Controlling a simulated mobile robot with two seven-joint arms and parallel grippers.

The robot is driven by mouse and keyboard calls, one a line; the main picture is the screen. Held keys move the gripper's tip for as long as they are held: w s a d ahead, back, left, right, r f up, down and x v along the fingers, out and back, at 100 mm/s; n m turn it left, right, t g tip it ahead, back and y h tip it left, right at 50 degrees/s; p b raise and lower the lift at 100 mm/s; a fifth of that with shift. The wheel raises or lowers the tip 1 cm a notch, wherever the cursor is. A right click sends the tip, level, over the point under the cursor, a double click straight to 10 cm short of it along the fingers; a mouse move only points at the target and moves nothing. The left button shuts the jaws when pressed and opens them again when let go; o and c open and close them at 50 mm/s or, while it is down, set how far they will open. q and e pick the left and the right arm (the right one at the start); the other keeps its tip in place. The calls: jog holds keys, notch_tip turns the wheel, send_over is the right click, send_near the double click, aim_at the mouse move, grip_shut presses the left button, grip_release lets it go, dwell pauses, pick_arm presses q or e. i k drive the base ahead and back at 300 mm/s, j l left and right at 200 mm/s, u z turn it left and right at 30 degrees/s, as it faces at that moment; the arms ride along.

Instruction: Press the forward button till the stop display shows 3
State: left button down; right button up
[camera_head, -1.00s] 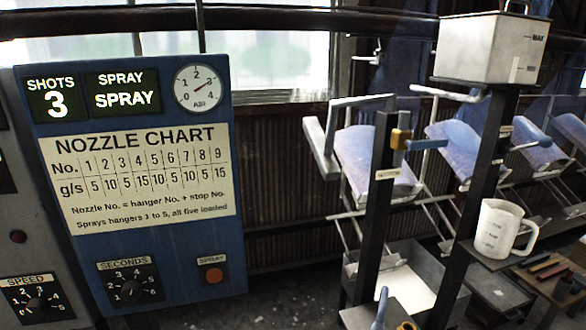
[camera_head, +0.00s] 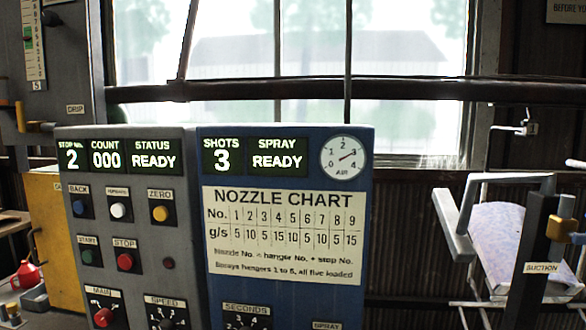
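The grey control panel (camera_head: 134,225) stands left of centre. Its stop display (camera_head: 72,157) reads 2, the count display (camera_head: 106,155) reads 000 and the status display (camera_head: 153,156) reads READY. Neither of my grippers is in view.
The blue spray panel (camera_head: 290,300) adjoins on the right, with SHOTS 3 and SPRAY READY. Below are a green START button (camera_head: 87,256) and a red STOP button (camera_head: 125,262). A metal hanger frame (camera_head: 465,220) hangs at the right. A yellow cabinet (camera_head: 52,230) stands at the left.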

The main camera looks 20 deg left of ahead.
aim_at(118, 210)
jog(key=u, duration=1.7)
